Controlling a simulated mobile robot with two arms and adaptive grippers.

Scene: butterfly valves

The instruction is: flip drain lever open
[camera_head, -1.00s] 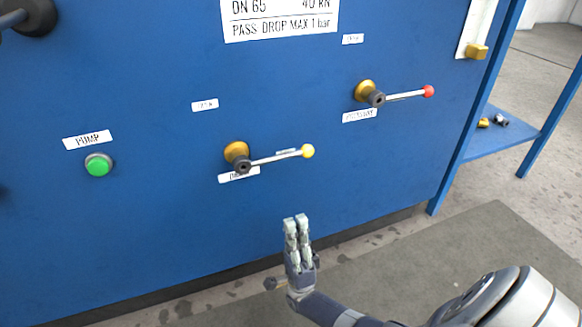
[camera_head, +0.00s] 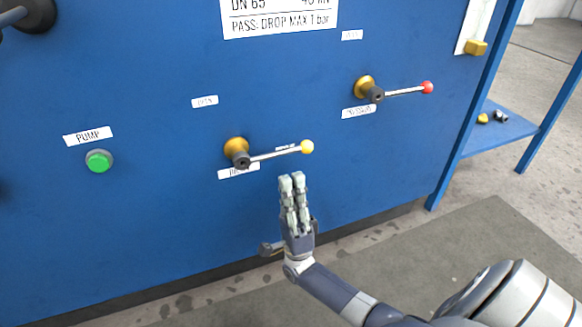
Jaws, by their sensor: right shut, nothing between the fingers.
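The drain lever (camera_head: 275,155) is a metal rod with a yellow ball end, set on a brass valve on the blue panel. It points right and slightly up. A white label below its hub is partly covered and hard to read. My right gripper (camera_head: 292,178) is just below the yellow ball, fingers pointing up and closed together, with nothing held. In the picture a small gap shows between its fingertips and the lever; the depth between them is hard to judge. My left gripper is not in view.
A second lever with a red ball (camera_head: 405,91) sits higher to the right. A green pump button (camera_head: 99,161) is at the left. A small "OPEN" label (camera_head: 205,101) is above left of the yellow lever. A blue shelf (camera_head: 500,131) stands at the right.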

